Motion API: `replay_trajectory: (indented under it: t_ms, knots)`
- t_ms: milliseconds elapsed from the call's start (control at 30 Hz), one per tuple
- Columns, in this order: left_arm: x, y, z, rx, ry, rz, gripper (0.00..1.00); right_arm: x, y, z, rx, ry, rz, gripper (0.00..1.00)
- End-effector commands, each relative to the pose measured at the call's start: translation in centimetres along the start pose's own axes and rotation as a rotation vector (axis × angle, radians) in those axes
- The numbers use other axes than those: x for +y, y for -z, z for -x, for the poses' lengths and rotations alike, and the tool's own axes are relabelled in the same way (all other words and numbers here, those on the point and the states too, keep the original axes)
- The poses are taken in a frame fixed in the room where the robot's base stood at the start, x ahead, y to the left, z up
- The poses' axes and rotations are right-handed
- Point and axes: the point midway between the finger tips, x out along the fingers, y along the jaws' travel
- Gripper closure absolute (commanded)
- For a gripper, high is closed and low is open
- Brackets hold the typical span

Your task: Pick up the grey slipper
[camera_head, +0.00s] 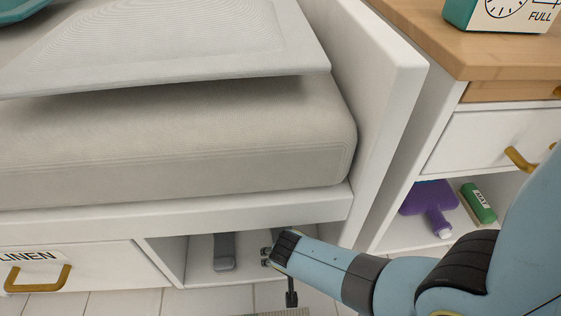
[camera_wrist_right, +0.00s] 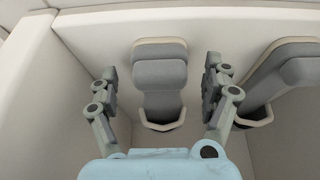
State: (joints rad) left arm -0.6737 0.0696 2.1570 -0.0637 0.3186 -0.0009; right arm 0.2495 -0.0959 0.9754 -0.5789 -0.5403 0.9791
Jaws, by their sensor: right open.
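In the right wrist view, a grey slipper (camera_wrist_right: 160,85) with a beige edge lies in a pale open compartment, between the spread fingers of my right gripper (camera_wrist_right: 162,70). The fingers stand apart from its sides and hold nothing. A second grey slipper (camera_wrist_right: 285,80) lies to the right, outside the fingers and partly cut off by the frame. In the head view one grey slipper (camera_head: 223,252) shows in the cubby under the bed; I cannot tell which of the two. My right gripper (camera_head: 266,257) is at the cubby opening, right of it. My left gripper is out of view.
The bed frame (camera_head: 250,213) runs over the cubby (camera_head: 172,258). A drawer (camera_head: 85,262) labelled LINEN closes its left side. Cubby walls stand close around the gripper.

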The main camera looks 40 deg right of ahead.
Motion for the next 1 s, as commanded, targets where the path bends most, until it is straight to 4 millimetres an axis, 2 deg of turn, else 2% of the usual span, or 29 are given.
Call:
replay_trajectory:
  t_ms: [267,767,1000]
  knots:
    - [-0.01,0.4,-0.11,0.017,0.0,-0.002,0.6,-0.06,0.01,-0.02,0.001,0.001,0.0,0.17]
    - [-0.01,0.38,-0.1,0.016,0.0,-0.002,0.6,-0.03,-0.02,-0.03,0.0,0.0,0.0,0.81]
    - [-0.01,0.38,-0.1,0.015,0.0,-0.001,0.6,-0.04,0.0,-0.02,0.001,0.0,0.0,0.82]
